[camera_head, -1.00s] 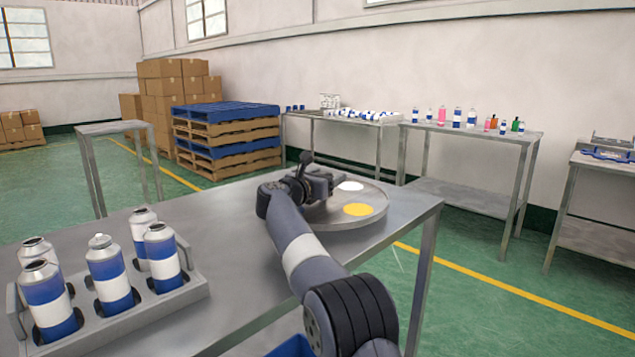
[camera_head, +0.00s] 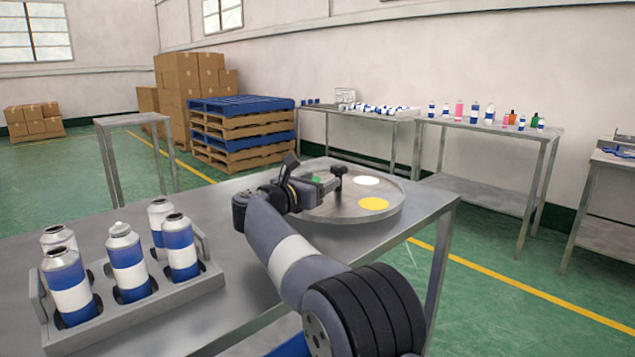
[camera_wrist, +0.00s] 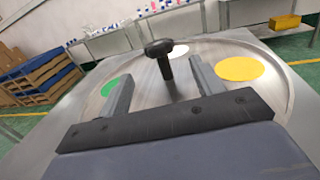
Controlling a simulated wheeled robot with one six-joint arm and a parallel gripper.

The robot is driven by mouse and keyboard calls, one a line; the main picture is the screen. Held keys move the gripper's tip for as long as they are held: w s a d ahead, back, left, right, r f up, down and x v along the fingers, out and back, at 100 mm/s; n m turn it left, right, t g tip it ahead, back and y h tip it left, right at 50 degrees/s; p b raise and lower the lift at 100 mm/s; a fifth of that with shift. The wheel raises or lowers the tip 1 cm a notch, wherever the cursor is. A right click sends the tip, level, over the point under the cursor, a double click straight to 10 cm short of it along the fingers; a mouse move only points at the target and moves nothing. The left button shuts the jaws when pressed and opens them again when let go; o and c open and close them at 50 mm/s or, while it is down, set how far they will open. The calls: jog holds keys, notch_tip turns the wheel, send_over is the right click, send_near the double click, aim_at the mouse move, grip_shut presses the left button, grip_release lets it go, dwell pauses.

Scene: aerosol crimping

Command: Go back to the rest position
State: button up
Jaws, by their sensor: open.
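My gripper (camera_head: 316,188) is open and empty, low over the left part of a round grey turntable (camera_head: 393,214) on the metal table. In the wrist view its two fingers (camera_wrist: 163,88) are spread wide. A black post with a round knob (camera_wrist: 160,48) shows between them, apart from both fingers; it also shows in the head view (camera_head: 338,171). The turntable has a green spot (camera_wrist: 109,87), a white spot (camera_head: 366,181) and a yellow spot (camera_head: 374,204). The wrist view does not settle how high the fingers are above the turntable.
A grey rack (camera_head: 160,316) with several blue-and-white cans (camera_head: 127,262) stands at the table's left. A side table (camera_head: 488,130) holds several bottles by the wall. Blue and wooden pallets (camera_head: 241,135) and boxes stand behind. Bare tabletop lies between rack and turntable.

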aim_at(342, 169)
jog(key=x, duration=1)
jog(key=shift+w+d, duration=0.2)
jog(key=shift+w, duration=0.05)
jog(key=shift+w+d, duration=0.15)
jog(key=shift+r, duration=0.15)
